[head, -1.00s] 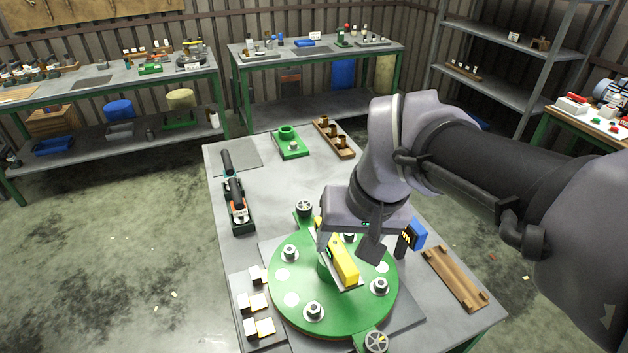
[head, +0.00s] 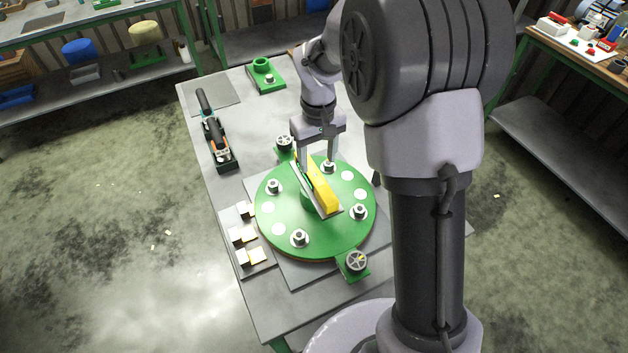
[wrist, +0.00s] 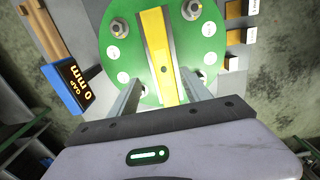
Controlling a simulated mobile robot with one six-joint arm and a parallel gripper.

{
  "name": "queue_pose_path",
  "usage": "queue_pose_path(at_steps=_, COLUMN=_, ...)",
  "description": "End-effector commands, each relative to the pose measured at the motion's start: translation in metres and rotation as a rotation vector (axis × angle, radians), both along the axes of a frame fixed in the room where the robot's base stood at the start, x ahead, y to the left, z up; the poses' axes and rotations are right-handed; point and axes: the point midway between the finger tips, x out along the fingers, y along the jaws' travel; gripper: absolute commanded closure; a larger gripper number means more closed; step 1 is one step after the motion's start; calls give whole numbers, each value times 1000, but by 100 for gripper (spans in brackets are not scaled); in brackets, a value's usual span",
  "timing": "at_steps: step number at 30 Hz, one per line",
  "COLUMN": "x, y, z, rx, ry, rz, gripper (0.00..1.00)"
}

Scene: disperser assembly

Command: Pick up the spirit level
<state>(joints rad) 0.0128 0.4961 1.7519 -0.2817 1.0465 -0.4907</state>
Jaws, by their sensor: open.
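The spirit level is a long yellow bar with grey edges (head: 323,192), lying across the middle of the green round plate (head: 275,213). In the wrist view the yellow bar (wrist: 158,45) runs from the top edge down between my fingers. My gripper (head: 317,160) is open and empty at the far end of the bar in the head view. In the wrist view my gripper's fingers (wrist: 160,80) stand apart, one on each side of the bar. I cannot tell how far above the bar the fingertips are, and no contact shows.
Metal studs with nuts (head: 299,237) stand around the plate. A handwheel (head: 355,262) sits at its near edge and another (head: 285,141) at its far edge. Small labelled blocks (head: 243,234) lie at left. A gap display (wrist: 75,85) shows in the wrist view. A black tool (head: 213,135) lies at far left.

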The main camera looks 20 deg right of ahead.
Motion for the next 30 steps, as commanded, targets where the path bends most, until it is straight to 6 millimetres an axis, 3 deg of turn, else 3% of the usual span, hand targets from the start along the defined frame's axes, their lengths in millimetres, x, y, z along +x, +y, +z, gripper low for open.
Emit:
queue_pose_path(at_steps=7, x=-1, y=2, z=-27, rx=0, ry=-1, rz=0, gripper=44)
queue_pose_path(at_steps=13, x=-2, y=7, z=-66, rx=0, ry=0, rz=0, gripper=44)
queue_pose_path(at_steps=19, x=-2, y=7, z=-66, rx=0, ry=-2, rz=-1, gripper=44)
queue_pose_path(at_steps=28, x=-2, y=7, z=-66, rx=0, ry=-2, rz=-1, gripper=100)
queue_pose_path(at_steps=30, x=-2, y=7, z=-66, rx=0, ry=-2, rz=-1, gripper=100)
